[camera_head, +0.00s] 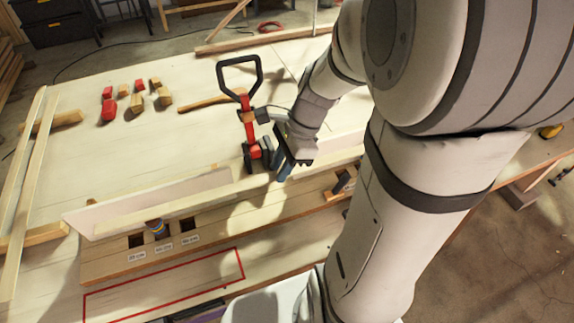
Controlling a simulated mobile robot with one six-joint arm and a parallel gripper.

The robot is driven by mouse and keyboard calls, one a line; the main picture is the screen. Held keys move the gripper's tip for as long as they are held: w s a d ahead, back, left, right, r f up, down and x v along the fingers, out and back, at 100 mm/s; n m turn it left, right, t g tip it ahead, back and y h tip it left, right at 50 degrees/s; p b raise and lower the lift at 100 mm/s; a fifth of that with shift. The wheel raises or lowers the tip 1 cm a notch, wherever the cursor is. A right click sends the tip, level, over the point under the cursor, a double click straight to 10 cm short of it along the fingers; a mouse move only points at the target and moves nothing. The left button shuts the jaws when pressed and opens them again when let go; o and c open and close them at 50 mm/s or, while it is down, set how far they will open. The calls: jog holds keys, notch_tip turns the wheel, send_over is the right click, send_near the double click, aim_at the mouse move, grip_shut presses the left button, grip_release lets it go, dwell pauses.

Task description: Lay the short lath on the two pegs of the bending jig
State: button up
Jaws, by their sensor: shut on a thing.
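My gripper (287,168) is shut, jaws pointing down, over the back edge of the bending jig (110,268). A pale strip, apparently the short lath (205,198), runs to both sides of the jaws, and the gripper appears shut on it. The jaws and wrist hide the grip itself. The jig is a long wooden block with labelled square sockets. One ringed peg (156,229) stands near its left end, in front of the strip. A dark fitting (343,181) near the right end may be the other peg. I cannot tell whether the strip touches either.
A red tool with a black loop handle (245,110) stands close left of my gripper. A mallet (208,103) and red and wooden blocks (138,100) lie behind. Long laths (28,180) rest at far left. A red-outlined area (165,288) in front is clear.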

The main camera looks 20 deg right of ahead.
jog(key=w, duration=0.8)
notch_tip(320, 180, down, 12)
jog(key=b, duration=1)
jog(key=shift+w+f, duration=0.2)
jog(key=shift+f, duration=0.05)
jog(key=shift+f+b, duration=0.35)
jog(key=o, duration=1.1)
jog(key=shift+o, duration=0.8)
jog(key=shift+r, duration=0.1)
jog(key=shift+p+v, duration=2.55)
jog(key=shift+v, duration=0.35)
